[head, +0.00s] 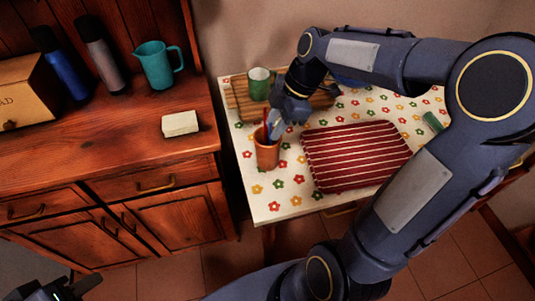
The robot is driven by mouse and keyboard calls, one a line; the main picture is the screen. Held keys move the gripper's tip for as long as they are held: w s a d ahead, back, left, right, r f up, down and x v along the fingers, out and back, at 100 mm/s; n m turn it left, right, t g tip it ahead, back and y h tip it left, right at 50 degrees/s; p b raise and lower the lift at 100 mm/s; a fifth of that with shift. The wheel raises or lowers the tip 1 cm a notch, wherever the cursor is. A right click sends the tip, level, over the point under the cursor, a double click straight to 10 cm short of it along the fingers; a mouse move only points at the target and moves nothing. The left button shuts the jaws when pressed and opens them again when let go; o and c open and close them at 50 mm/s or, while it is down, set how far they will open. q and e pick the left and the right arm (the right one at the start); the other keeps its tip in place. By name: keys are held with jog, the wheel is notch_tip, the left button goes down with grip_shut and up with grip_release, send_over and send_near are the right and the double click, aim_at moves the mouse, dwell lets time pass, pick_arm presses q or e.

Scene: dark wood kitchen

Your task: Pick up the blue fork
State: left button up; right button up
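A terracotta cup (267,152) stands upright on the flowered tablecloth near its left edge. A red handle (265,130) sticks up from the cup. My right gripper (276,121) points down at the cup's mouth, right beside the red handle. A pale blue shape shows at its tip, and I cannot tell whether it is the blue fork or part of the gripper. The fingers are too small and covered to show whether they are shut. My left gripper (62,290) is only partly in view at the bottom left corner, away from the table.
A red striped cloth (355,155) lies right of the cup. A green mug (260,83) stands on a wooden board (238,97) behind it. The wooden cabinet (120,135) on the left holds a teal jug (157,65), bottles and a pale block (180,124).

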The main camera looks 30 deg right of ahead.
aim_at(270, 141)
jog(key=x, duration=0.3)
jog(key=shift+s+a+f, duration=0.1)
jog(key=shift+f, duration=0.2)
grip_shut()
